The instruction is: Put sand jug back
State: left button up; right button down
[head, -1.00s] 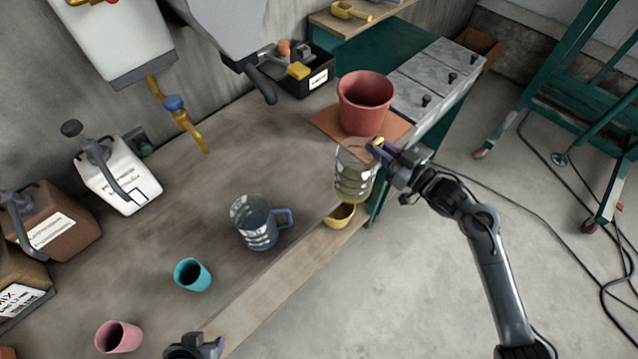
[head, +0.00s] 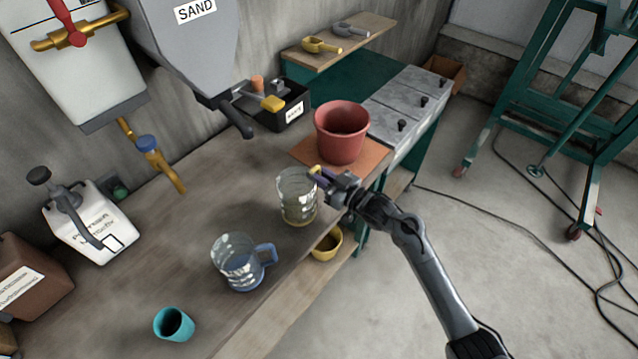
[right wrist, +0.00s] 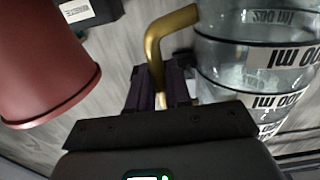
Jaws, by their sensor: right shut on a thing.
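A clear measuring jug with a yellow handle (head: 297,197) is at the front part of the bench, left of and in front of the red bucket. My right gripper (head: 322,179) is shut on its handle, which shows as a bent yellow bar (right wrist: 160,50) between the fingers in the right wrist view. The jug (right wrist: 262,75) looks empty there, with dark measuring rings. I cannot tell whether its base touches the bench. A second clear jug with a blue handle (head: 238,262) stands on the bench nearby. My left gripper is out of view.
The red bucket (head: 342,135) stands on an orange board (head: 305,150) close to the held jug. A yellow cup (head: 327,245) is below the front edge. A teal cup (head: 174,324) is nearer. The grey SAND hopper (head: 190,50) hangs above. Bench left of the jug is clear.

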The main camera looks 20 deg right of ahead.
jog(key=shift+f, duration=1.75)
jog(key=shift+f+b, duration=0.15)
jog(key=shift+b, duration=0.2)
jog(key=c, duration=1.1)
grip_release()
jog(key=shift+o, duration=0.2)
